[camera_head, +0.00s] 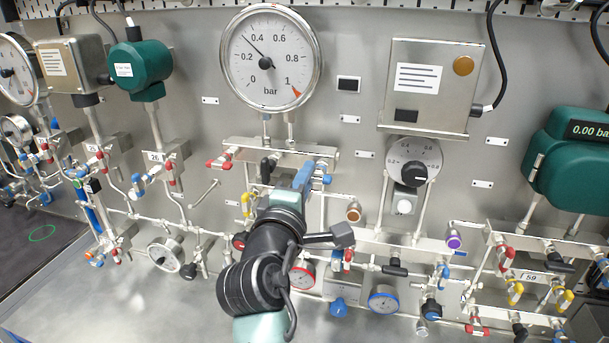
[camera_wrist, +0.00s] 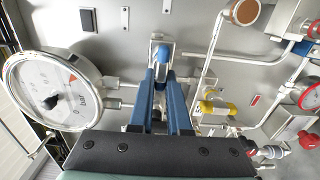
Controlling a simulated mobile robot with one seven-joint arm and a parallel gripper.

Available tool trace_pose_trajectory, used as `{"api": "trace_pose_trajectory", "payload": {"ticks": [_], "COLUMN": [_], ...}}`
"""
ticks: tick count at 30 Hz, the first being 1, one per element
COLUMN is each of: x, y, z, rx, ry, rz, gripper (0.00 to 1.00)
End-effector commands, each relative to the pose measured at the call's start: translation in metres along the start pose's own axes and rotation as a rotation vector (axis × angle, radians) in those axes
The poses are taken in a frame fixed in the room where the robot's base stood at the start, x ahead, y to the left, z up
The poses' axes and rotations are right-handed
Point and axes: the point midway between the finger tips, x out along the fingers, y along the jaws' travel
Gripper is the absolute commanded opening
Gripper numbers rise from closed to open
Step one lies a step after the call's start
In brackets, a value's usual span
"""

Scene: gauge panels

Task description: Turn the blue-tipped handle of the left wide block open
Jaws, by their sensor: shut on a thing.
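The left wide block (camera_head: 262,148) is a metal manifold under the large round gauge, with a red-tipped handle (camera_head: 218,164) at its left end. My gripper (camera_head: 305,168) reaches up to the block's right part, its blue fingers covering part of it. The blue-tipped handle (camera_head: 321,167) shows just right of the fingers. In the wrist view, my gripper (camera_wrist: 162,70) is shut on the handle (camera_wrist: 162,47), whose end stands between the two blue fingertips. The fingers and the gripper body hide most of the block there.
The large gauge (camera_head: 270,57) is above the block and shows left in the wrist view (camera_wrist: 55,90). A yellow handle (camera_head: 246,204) and thin pipes lie close below left. A brown knob (camera_head: 354,214) and a dial (camera_head: 413,165) stand to the right.

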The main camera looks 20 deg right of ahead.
Motion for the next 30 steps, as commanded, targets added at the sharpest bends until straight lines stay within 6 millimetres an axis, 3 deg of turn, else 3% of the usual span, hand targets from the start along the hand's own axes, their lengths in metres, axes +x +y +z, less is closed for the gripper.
{"api": "trace_pose_trajectory", "payload": {"ticks": [1, 7, 8, 12, 23, 30], "x": [0.003, 0.003, 0.003, 0.002, -0.004, -0.038], "y": [-0.006, -0.006, -0.006, -0.005, -0.002, -0.005], "z": [0.010, 0.010, 0.010, 0.009, 0.003, 0.003], "rx": [-0.007, -0.007, -0.007, -0.005, 0.000, 0.001], "ry": [-0.023, -0.024, -0.024, -0.021, -0.008, -0.007], "rz": [-0.014, -0.013, -0.013, -0.011, -0.003, -0.002], "gripper": [0.00, 0.00, 0.21, 0.45, 0.45, 0.45]}}
